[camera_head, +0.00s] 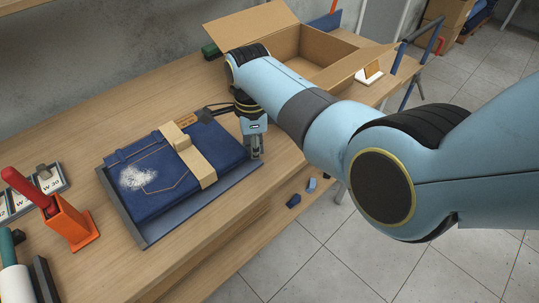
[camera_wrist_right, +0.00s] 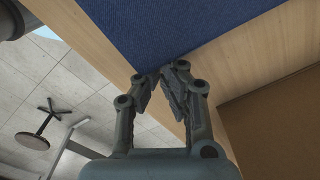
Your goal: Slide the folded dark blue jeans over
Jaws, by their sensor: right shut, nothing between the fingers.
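The folded dark blue jeans (camera_head: 160,172) lie flat in a shallow grey-blue tray (camera_head: 122,208) on the wooden bench. A tan paper band (camera_head: 187,153) wraps around them, and a whitish faded patch shows on the pocket. My right gripper (camera_head: 256,156) is shut and empty, pointing down at the right edge of the jeans. In the right wrist view, the shut fingertips (camera_wrist_right: 158,74) are close to the blue cloth (camera_wrist_right: 185,28); I cannot tell whether they touch it. My left gripper is not in view.
An open cardboard box (camera_head: 290,45) stands behind my right arm. A red-handled tool in an orange holder (camera_head: 72,224) and a label rack (camera_head: 45,182) stand at the left.

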